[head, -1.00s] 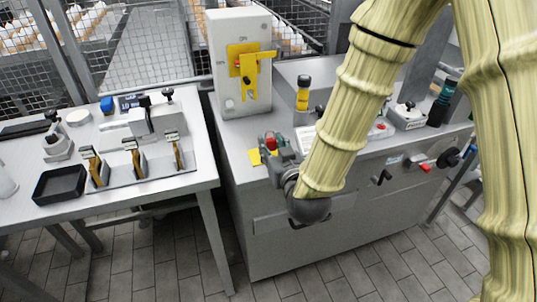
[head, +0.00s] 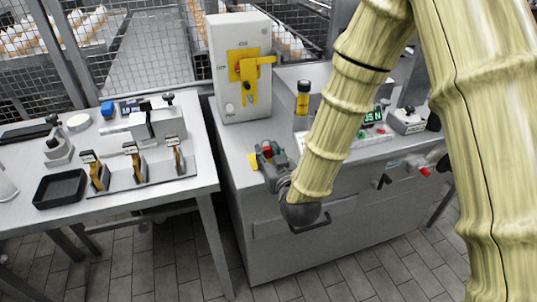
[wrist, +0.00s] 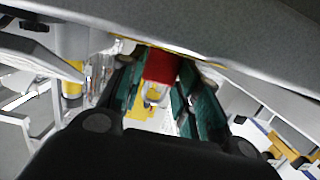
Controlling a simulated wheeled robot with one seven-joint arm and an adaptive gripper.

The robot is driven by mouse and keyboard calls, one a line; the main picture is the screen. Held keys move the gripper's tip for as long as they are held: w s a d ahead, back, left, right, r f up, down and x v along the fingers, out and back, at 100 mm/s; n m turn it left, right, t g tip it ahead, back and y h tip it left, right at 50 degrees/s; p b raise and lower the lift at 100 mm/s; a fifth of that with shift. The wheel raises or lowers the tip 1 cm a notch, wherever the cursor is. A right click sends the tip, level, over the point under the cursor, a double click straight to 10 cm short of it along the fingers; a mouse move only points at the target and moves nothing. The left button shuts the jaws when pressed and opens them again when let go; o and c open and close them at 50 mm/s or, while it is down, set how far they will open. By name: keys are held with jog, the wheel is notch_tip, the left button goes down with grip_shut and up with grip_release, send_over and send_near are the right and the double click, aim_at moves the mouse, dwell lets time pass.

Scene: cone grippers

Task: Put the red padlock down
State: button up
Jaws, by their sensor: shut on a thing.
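The red padlock (head: 267,150) is between the fingers of my gripper (head: 270,158), at the left front of the grey machine cabinet's top. In the wrist view its red body (wrist: 161,66) sits between the green-padded fingers of my gripper (wrist: 158,95). My gripper is shut on it. In the head view most of the padlock is hidden by the fingers, and I cannot tell whether it touches the surface. A yellow piece (head: 253,160) shows just left of the gripper on the cabinet top.
A grey switch box (head: 230,100) with a yellow lockout handle (head: 248,75) stands behind the gripper. A yellow-and-black cylinder (head: 302,100) stands to its right. On the left table (head: 110,200) are a black tray (head: 60,188) and several upright tools. Cabinet top left of my arm is partly clear.

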jog(key=shift+f, duration=0.2)
jog(key=o, duration=1.1)
jog(key=shift+r, duration=0.1)
jog(key=shift+c, duration=0.2)
jog(key=shift+r, duration=0.1)
jog(key=p+v, duration=0.3)
jog(key=v, duration=0.6)
jog(key=shift+s+r, duration=0.2)
jog(key=shift+r, duration=0.05)
jog(key=shift+s+d+p, duration=0.1)
jog(key=shift+d+p, duration=0.1)
jog(key=shift+p, duration=0.25)
jog(key=p+v, duration=0.2)
jog(key=p, duration=0.2)
jog(key=shift+s+f+p, duration=0.1)
jog(key=shift+p, duration=0.2)
